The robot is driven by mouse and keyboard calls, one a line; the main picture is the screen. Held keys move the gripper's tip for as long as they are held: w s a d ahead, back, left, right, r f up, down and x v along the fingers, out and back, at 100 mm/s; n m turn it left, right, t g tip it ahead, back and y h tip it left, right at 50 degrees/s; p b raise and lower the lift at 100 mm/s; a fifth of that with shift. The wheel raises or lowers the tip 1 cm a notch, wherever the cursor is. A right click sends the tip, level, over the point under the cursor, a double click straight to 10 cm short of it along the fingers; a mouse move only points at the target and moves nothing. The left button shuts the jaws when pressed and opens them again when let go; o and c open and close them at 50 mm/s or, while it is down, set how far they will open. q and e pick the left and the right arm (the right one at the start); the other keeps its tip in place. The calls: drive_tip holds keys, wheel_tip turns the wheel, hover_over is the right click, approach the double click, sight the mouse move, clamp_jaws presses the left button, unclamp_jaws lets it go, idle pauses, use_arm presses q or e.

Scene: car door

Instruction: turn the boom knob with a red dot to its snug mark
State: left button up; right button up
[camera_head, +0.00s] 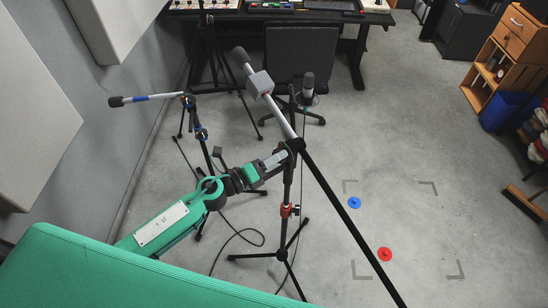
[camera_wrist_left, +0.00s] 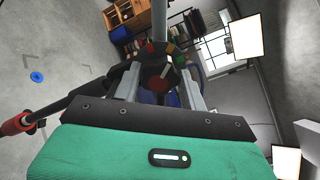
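The dark boom knob (camera_wrist_left: 158,72) is in the left wrist view, with a red mark on its face and small coloured marks around its rim. It sits at the boom joint of the middle mic stand (camera_head: 287,190). My left gripper (camera_head: 283,155) reaches this joint from the left. In the left wrist view its two grey fingers (camera_wrist_left: 160,84) stand on either side of the knob. I cannot tell whether they touch it. The fingers hide the knob in the head view. The pale boom (camera_head: 278,113) slants up left, with a grey block on it. My right gripper is not in view.
A second mic stand (camera_head: 190,105) with blue bands stands left of my left gripper. A black chair (camera_head: 302,55) and a desk are behind. A blue disc (camera_head: 354,203) and a red disc (camera_head: 385,254) lie on the floor. Open floor is at right.

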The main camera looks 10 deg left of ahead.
use_arm(q)
drive_tip(key=o, duration=0.3)
drive_tip(key=shift+o, duration=0.2)
drive_tip(key=shift+s, duration=0.1)
drive_tip(key=shift+s+a+f, duration=0.15)
drive_tip(key=shift+s+a, duration=0.05)
drive_tip(key=shift+a, duration=0.1)
drive_tip(key=b+v, duration=0.6)
drive_tip(key=v, duration=0.7)
drive_tip(key=shift+b, duration=0.4)
